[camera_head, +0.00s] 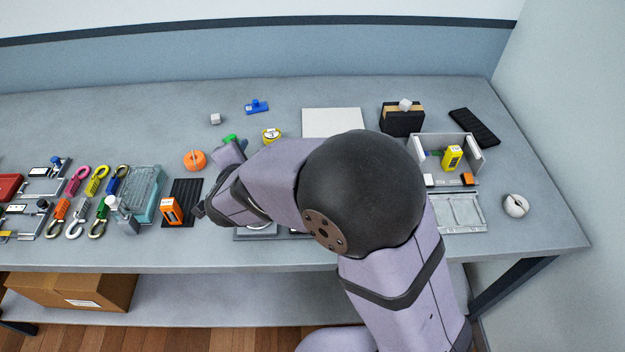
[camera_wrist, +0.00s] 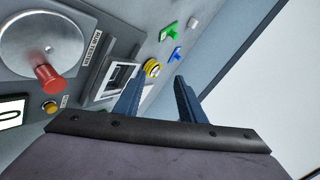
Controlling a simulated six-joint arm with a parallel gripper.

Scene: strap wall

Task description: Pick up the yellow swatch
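I cannot make out a flat yellow swatch for certain in either view. A yellow boxy item (camera_head: 452,157) with a pale label stands in the grey bin at right. My gripper (camera_wrist: 157,85) has its two blue fingers apart, with nothing held between them. In the head view my arm hides most of the gripper and part of the table's front.
A panel with a round metal plate and red knob (camera_wrist: 48,76) is close on the left in the wrist view. Coloured hooks, a teal container (camera_head: 146,190) and an orange device (camera_head: 171,210) crowd the left. A white board (camera_head: 334,122) lies behind my arm.

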